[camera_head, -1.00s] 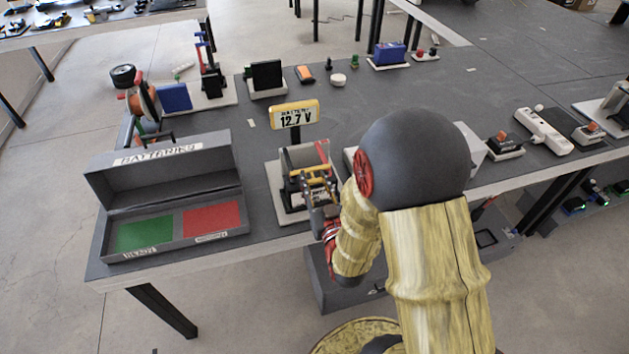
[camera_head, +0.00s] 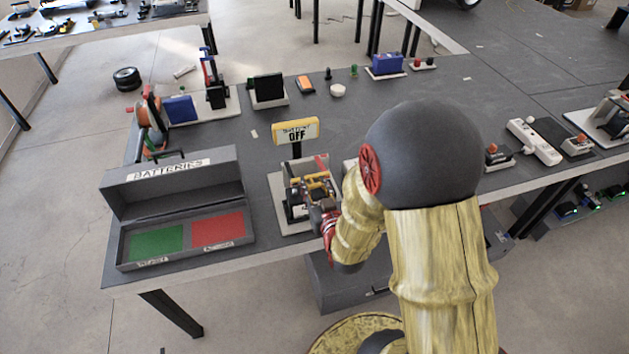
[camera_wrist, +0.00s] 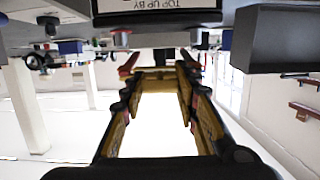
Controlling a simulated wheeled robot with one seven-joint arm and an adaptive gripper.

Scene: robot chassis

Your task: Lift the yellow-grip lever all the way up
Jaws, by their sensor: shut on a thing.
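The battery tester stands on a white base plate (camera_head: 293,224) near the front edge of the table. Its yellow-framed display (camera_head: 297,131) on a post reads OFF. My gripper (camera_head: 316,186) is at the tester's front right side, with its jaws closed on what looks like the lever's yellow grip. The lever itself is mostly hidden by the fingers, and its angle is hard to tell. In the wrist view my gripper (camera_wrist: 156,72) shows its two fingers, with a narrow yellow and dark piece between the tips.
An open grey batteries box (camera_head: 112,248) with green and red pads stands close to the left. A clamp-like device with a blue block (camera_head: 180,109) is behind it. Switches and a power strip (camera_head: 533,142) lie to the right. My arm covers the table right of the tester.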

